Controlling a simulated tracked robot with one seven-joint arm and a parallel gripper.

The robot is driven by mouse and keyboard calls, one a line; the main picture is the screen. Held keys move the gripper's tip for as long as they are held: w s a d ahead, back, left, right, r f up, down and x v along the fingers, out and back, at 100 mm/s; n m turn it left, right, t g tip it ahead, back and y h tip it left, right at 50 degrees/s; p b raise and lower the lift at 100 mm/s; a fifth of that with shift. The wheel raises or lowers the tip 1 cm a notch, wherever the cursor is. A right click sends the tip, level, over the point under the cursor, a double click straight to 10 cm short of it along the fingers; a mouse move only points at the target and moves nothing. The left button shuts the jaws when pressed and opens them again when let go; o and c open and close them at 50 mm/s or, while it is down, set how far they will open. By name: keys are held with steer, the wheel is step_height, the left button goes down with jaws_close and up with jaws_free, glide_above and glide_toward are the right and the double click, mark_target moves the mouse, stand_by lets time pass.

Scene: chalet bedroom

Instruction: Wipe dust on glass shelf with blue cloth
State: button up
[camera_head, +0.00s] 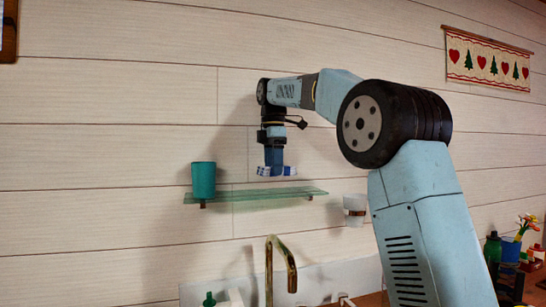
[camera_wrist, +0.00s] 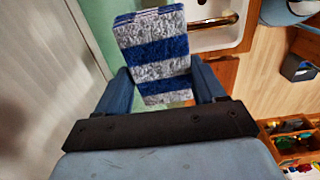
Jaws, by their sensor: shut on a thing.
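My gripper (camera_head: 275,160) points down above the glass shelf (camera_head: 245,195) and is shut on a blue-and-white striped cloth (camera_head: 277,171). In the wrist view the folded cloth (camera_wrist: 155,70) sits between the two blue fingers (camera_wrist: 160,90). In the head view the cloth is a little above the shelf's surface, apart from it. The shelf is a thin greenish glass plate on the plank wall. It also shows partly in the wrist view (camera_wrist: 97,25), mostly hidden by the cloth. I cannot make out dust on it.
A teal cup (camera_head: 203,180) stands on the shelf's left end. A white cup in a wall holder (camera_head: 354,210) is just right of the shelf. A brass faucet (camera_head: 281,258) rises below, over a white sink (camera_wrist: 225,35). The shelf's middle looks clear.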

steer(key=shift+a+r, duration=0.1)
steer(key=shift+r, duration=1.05)
